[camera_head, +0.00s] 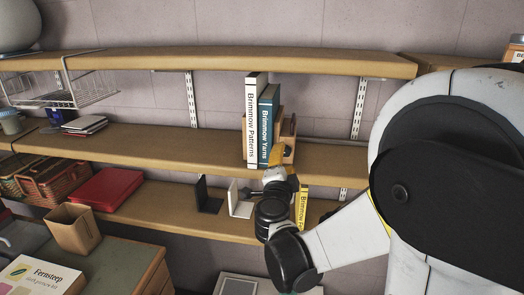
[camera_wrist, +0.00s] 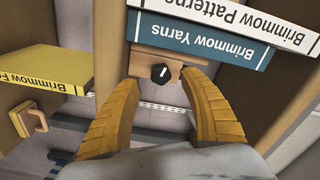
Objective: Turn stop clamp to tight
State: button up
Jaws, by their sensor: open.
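The stop clamp (camera_wrist: 146,60) is a wooden block with a round black knob (camera_wrist: 161,74) bearing a short white mark. In the wrist view it sits against the edge of the blue-green Brimmow Yarns book (camera_wrist: 205,42). In the head view a wooden part (camera_head: 290,128) stands just right of the books; the knob cannot be made out there. My gripper (camera_wrist: 160,80) is open, its yellow fingers on either side of the knob with visible gaps. In the head view my gripper (camera_head: 279,156) is at the middle shelf, in front of the wooden part.
The white Brimmow Patterns book (camera_head: 251,120) stands left of Brimmow Yarns. A yellow book (camera_head: 302,207), a white bookend (camera_head: 240,203) and a black bookend (camera_head: 206,198) are on the lower shelf.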

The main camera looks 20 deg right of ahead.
aim_at(285, 153)
jog(key=shift+x, duration=2)
grip_shut()
